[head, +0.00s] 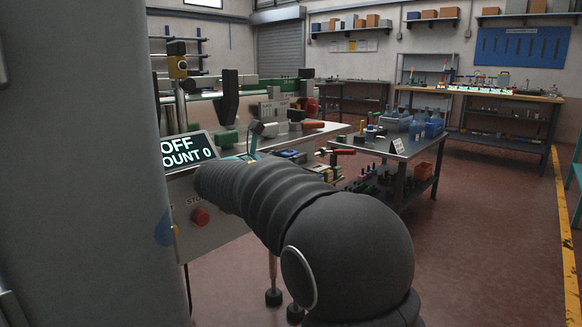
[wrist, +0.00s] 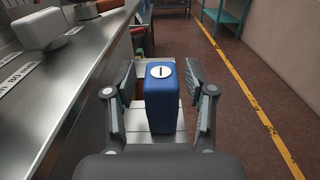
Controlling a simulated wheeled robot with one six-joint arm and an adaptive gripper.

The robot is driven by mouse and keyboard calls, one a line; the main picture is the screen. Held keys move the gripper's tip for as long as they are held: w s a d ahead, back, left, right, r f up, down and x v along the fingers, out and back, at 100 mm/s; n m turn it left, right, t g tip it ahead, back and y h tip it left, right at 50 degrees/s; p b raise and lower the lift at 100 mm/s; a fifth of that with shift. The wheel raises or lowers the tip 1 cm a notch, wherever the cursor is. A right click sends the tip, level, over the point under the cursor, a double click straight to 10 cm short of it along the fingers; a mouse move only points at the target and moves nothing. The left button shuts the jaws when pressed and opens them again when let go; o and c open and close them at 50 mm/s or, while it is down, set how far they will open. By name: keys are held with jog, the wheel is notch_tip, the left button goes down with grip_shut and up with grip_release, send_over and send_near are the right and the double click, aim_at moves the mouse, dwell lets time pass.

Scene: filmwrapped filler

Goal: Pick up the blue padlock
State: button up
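The blue padlock (wrist: 163,105) shows in the wrist view as an upright blue block with a white round disc and a dark slot on it. I see no shackle. It stands between the two fingers of my gripper (wrist: 160,95), which is open, with a small gap visible on each side. A pale metal surface (wrist: 134,141) shows around and below the padlock; its contact with that surface is hidden. In the head view I cannot make out the padlock, and my dark arm covers much of the work area.
A steel counter (wrist: 62,85) with a white rounded block (wrist: 38,28) runs along the left of the wrist view. Open floor with a yellow line (wrist: 250,95) lies to the right. The head view shows a machine display (head: 188,151), a red button (head: 200,216) and a side bench (head: 412,150).

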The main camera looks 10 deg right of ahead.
grip_shut()
